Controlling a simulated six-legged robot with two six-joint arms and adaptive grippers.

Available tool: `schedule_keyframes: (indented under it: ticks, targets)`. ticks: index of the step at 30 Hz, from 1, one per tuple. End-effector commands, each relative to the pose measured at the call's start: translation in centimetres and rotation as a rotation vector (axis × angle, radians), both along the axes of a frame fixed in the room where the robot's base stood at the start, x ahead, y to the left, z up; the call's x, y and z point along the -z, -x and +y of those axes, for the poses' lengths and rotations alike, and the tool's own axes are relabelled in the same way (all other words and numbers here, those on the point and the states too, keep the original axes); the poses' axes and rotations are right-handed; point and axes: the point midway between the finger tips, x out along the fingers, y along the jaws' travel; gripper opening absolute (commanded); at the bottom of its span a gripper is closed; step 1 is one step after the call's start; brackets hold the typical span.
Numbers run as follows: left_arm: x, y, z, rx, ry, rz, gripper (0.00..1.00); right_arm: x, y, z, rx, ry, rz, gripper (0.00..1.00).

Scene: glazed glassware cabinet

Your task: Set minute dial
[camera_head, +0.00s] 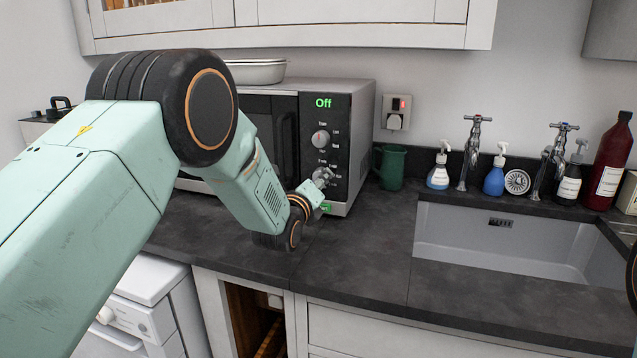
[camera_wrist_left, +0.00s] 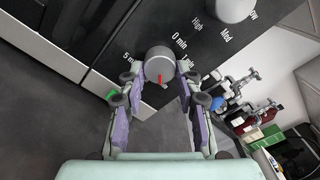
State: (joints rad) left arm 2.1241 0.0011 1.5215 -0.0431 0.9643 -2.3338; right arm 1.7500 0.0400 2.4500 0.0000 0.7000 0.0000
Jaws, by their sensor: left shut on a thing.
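The microwave (camera_head: 360,130) stands on the counter, its display (camera_head: 323,102) reading green "Off". Its upper power dial (camera_head: 320,139) is clear of my gripper and also shows at the top of the left wrist view (camera_wrist_left: 232,8). The lower minute dial (camera_wrist_left: 159,62) is a round grey knob with a red mark, with "0 min", "1 min" and "5 min" printed around it. My left gripper (camera_head: 322,181) reaches the panel from the left. In the left wrist view its fingers (camera_wrist_left: 160,90) are shut on the minute dial, one on each side. My right gripper is out of view.
A green mug (camera_head: 391,168) stands just right of the microwave. Taps, spray bottles and a red-brown bottle (camera_head: 608,165) line the back around the sink (camera_head: 480,240). The dark counter (camera_head: 350,255) in front is clear. Wall cupboards (camera_head: 290,35) hang above.

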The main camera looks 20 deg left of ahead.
Motion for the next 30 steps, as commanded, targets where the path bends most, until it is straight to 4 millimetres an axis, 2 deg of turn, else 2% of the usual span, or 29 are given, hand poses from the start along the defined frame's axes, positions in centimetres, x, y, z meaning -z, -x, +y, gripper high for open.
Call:
schedule_keyframes:
  ticks: [1, 8, 9, 16, 26, 30]
  targets:
    - [-1.0, -0.3, 0.2, -0.005, 0.004, -0.022, 0.02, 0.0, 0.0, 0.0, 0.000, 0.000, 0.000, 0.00]
    - [-1.0, -0.3, 0.2, -0.006, 0.005, -0.022, 0.02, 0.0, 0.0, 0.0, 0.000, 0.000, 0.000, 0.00]
    - [-1.0, -0.3, 0.2, -0.006, 0.005, -0.022, 0.35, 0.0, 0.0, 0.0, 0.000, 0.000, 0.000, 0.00]
    - [-0.6, -0.2, 0.1, -0.002, 0.002, -0.013, 0.55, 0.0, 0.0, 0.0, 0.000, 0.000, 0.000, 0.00]
    - [-0.3, 0.0, 0.0, -0.001, 0.002, -0.006, 0.56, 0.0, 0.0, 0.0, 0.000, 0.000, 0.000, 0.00]
    - [-0.3, 0.9, 0.1, -0.001, 0.002, -0.006, 0.56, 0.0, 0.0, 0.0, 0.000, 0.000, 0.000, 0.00]
